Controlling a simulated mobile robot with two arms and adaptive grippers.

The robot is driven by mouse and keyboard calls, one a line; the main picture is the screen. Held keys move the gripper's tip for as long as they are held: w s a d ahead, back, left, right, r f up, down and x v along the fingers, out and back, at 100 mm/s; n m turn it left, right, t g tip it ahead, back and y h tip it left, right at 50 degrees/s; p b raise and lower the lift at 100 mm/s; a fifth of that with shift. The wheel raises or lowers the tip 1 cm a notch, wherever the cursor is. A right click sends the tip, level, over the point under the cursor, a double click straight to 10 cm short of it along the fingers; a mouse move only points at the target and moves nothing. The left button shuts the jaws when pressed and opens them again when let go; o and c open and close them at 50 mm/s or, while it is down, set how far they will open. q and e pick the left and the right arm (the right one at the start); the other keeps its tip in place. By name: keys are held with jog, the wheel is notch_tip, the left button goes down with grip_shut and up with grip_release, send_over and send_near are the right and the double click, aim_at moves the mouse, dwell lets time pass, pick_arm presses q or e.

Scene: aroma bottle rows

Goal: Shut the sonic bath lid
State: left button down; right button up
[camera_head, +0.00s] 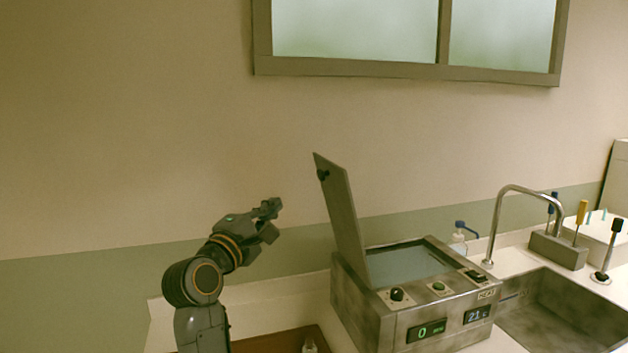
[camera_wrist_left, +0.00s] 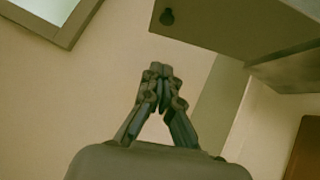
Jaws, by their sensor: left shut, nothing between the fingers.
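The sonic bath (camera_head: 365,312) is a grey metal box on the counter with knobs and lit displays on its front. Its lid (camera_head: 343,212) stands raised, hinged along the bath's left side and leaning a little to the left. A dark knob (camera_head: 323,175) sits on the lid's outer face near the top. The bath's basin (camera_head: 408,263) is uncovered. My left gripper (camera_head: 273,216) is shut and empty, left of the lid and apart from it. In the left wrist view the shut fingers (camera_wrist_left: 161,70) point toward the wall, with the lid (camera_wrist_left: 235,28) above and to the right. My right gripper is not in view.
A sink (camera_head: 565,312) with a curved tap (camera_head: 497,222) lies right of the bath. A small bottle (camera_head: 458,243) stands behind the bath, and a tool holder (camera_head: 557,250) stands by the sink. The space above the bath is free.

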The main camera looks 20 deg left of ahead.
pick_arm(q)
jog(key=w+d+r+p, duration=0.2)
jog(key=w+d+p, duration=0.2)
jog(key=w, duration=0.7)
jog(key=shift+w+d+r+p, duration=0.15)
jog(key=shift+w+r+p, duration=0.05)
jog(key=shift+w+p, duration=0.15)
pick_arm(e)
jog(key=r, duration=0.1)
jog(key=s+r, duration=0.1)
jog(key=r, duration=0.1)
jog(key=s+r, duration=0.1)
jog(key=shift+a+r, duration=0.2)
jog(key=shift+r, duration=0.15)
